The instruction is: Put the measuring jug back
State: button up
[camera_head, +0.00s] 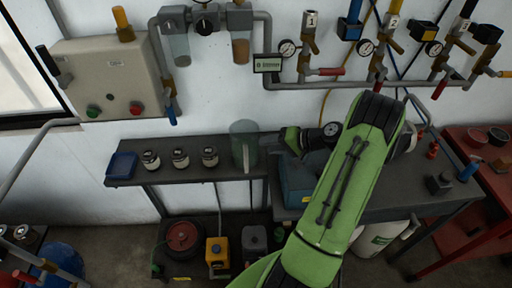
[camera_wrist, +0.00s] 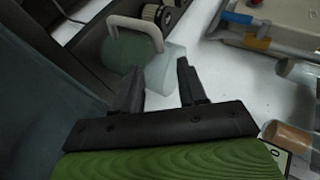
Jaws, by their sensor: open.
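The measuring jug (camera_head: 243,157) is a translucent grey-green vessel with a pale handle. It stands upright at the right end of the dark shelf (camera_head: 225,175). In the wrist view the jug (camera_wrist: 125,52) lies just beyond my fingertips, its whitish handle towards the top. My gripper (camera_head: 272,141) is to the right of the jug, fingers pointing left at its upper part. In the wrist view my gripper (camera_wrist: 161,66) is open, with nothing held between its fingers. A small gap seems to separate fingers and jug; contact cannot be told.
Several small lidded jars (camera_head: 181,158) and a blue tray (camera_head: 122,165) stand left of the jug. A blue-grey box (camera_head: 296,182) sits right, under my arm. Pipes and a small sign (camera_head: 267,64) are on the wall above. A lower shelf holds a red reel (camera_head: 183,236).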

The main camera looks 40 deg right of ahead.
jog(key=a+r+n+g+h, duration=0.1)
jog(key=a+r+n+g, duration=0.2)
jog(key=a+r, duration=0.4)
jog(key=a+r+n+g+h, duration=0.1)
jog(key=a+r+n+g, duration=0.3)
jog(key=a, duration=0.6)
jog(key=s+a+r+n+t+h, duration=0.1)
jog(key=s+a+r, duration=0.2)
jog(key=s+a, duration=0.2)
jog(key=s+a+r+n+t+h, duration=0.1)
jog(key=s+a, duration=0.5)
jog(key=s, duration=0.6)
notch_tip(320, 180, up, 3)
jog(key=shift+f+n+h, duration=0.15)
jog(key=shift+n+h, duration=0.25)
jog(key=shift+h, duration=0.2)
jog(key=shift+s+d, duration=0.1)
